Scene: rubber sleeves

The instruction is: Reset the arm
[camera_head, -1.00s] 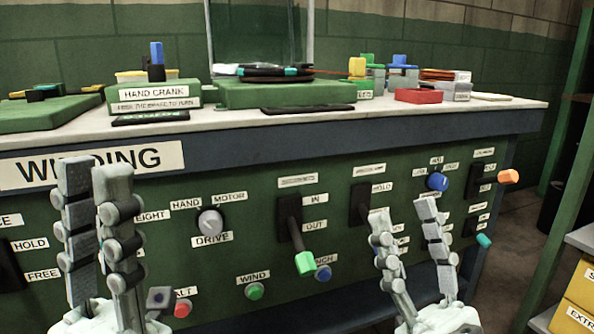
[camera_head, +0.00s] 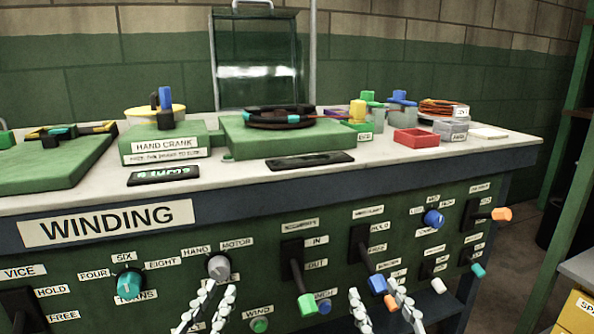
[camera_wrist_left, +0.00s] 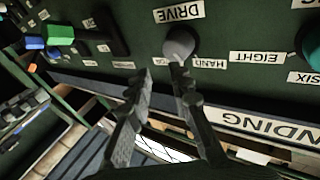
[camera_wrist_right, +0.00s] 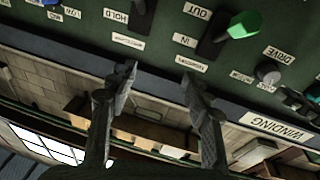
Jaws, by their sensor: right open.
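My left gripper (camera_head: 218,288) shows at the bottom of the head view, below the grey drive knob (camera_head: 218,267). In the left wrist view its fingertips (camera_wrist_left: 161,72) are apart with a narrow empty gap. The grey knob (camera_wrist_left: 180,44) is just beyond them; I cannot tell whether one tip touches it.
The green panel carries a teal knob (camera_head: 129,283), a green-tipped lever (camera_head: 306,303), a blue knob (camera_head: 433,218) and an orange-tipped lever (camera_head: 501,214). The bench top holds a hand crank box (camera_head: 162,145), a cable coil (camera_head: 278,117) and a red tray (camera_head: 416,138).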

